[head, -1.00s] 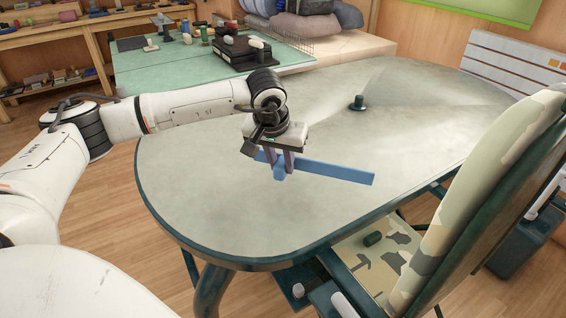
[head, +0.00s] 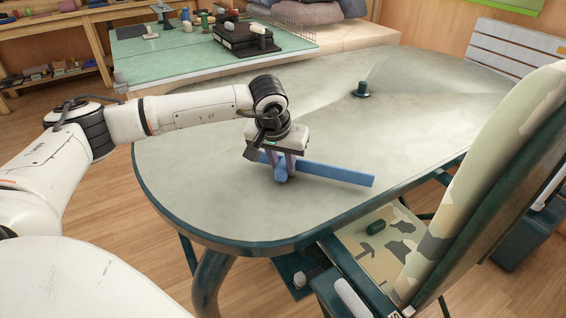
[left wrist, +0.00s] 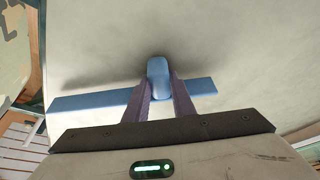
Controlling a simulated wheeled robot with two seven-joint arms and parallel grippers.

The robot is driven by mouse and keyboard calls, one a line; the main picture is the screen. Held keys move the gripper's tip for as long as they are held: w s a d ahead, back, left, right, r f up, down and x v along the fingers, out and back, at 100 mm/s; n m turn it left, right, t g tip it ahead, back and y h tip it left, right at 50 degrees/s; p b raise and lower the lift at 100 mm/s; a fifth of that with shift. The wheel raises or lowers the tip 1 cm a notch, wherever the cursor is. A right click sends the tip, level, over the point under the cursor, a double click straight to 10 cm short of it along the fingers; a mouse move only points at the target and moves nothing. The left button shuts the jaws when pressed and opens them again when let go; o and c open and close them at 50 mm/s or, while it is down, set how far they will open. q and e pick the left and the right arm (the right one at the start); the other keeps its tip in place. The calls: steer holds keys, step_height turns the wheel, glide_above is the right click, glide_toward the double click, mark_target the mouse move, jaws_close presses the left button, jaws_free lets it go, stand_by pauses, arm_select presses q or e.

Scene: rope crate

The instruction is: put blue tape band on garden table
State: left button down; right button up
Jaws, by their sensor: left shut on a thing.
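The blue tape band (head: 335,174) is a long flat blue strip with a thicker rounded lump near one end. My left gripper (head: 281,178) is shut on that lump, and the strip sticks out to the right in the head view. In the left wrist view the band (left wrist: 98,102) crosses behind the fingers, with the lump (left wrist: 159,78) between the fingertips of the gripper (left wrist: 158,92). The garden table (head: 200,185) is a pale grey-green oval top with a dark rim. The band is over the table top; whether it touches the surface I cannot tell. My right gripper is not in view.
A small dark green knob-like fitting (head: 361,90) stands on the table's far part. A camouflage-cushioned chair (head: 480,190) stands close at the right front edge. A green-topped workbench (head: 160,60) with tools is behind. Much of the table top is clear.

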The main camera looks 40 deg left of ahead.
arm_select(q)
steer(key=shift+f+b, duration=0.3)
steer(key=shift+f, duration=0.15)
stand_by(0.5)
steer(key=c, duration=1.4)
jaws_free()
steer(key=p+v, duration=0.1)
steer(key=v, duration=0.9)
steer(key=shift+r, duration=0.15)
steer(key=shift+s, duration=0.1)
